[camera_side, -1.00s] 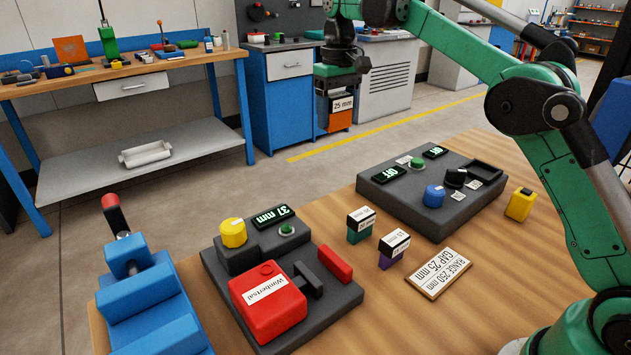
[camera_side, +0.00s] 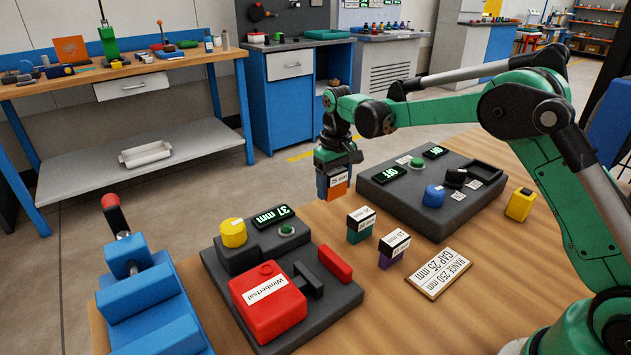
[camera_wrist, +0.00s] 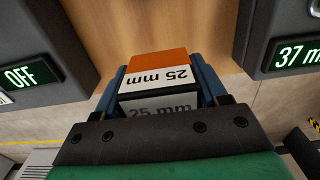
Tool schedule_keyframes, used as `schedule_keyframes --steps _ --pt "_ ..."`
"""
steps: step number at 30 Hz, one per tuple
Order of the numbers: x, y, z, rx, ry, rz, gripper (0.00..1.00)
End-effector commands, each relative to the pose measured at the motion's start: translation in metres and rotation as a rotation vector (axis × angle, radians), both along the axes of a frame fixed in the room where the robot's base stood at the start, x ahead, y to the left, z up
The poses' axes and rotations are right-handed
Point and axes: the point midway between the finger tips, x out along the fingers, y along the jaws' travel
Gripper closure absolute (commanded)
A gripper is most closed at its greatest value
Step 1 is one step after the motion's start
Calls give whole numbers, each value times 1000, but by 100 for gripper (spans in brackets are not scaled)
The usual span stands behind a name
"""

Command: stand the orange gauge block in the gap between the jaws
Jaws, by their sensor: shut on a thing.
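My gripper (camera_side: 333,178) is shut on the orange gauge block (camera_side: 338,186), which carries a white label. In the wrist view the orange gauge block (camera_wrist: 154,65) reads 25 mm and sits between the blue fingers. It hangs upright near the table's far edge, between the two dark units. The jaws appear to be the dark jaw (camera_side: 308,281) beside the red Wimbertsal block and the red jaw (camera_side: 335,262), on the dark base (camera_side: 345,298) whose display reads 37 mm. The gap between them is empty, in front of and below my gripper.
A teal block (camera_side: 358,232) and a purple block (camera_side: 393,255) stand right of the jaws. A sign (camera_side: 440,272) reads GAP 25 mm. A dark control unit (camera_side: 400,205) with displays reading OFF stands behind. A blue vise (camera_side: 140,290) is at left.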

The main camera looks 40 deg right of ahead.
Motion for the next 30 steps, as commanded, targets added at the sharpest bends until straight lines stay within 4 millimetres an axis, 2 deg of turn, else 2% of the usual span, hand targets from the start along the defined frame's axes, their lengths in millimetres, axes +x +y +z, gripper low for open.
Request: schedule_keyframes --steps 12,25,26,28,30 --pt "0 0 -49 0 0 0 90" --pt "0 0 -55 0 0 0 90" --pt "0 0 -54 0 0 0 26" --pt "0 0 -54 0 0 0 6" --pt "0 0 -54 0 0 0 3"
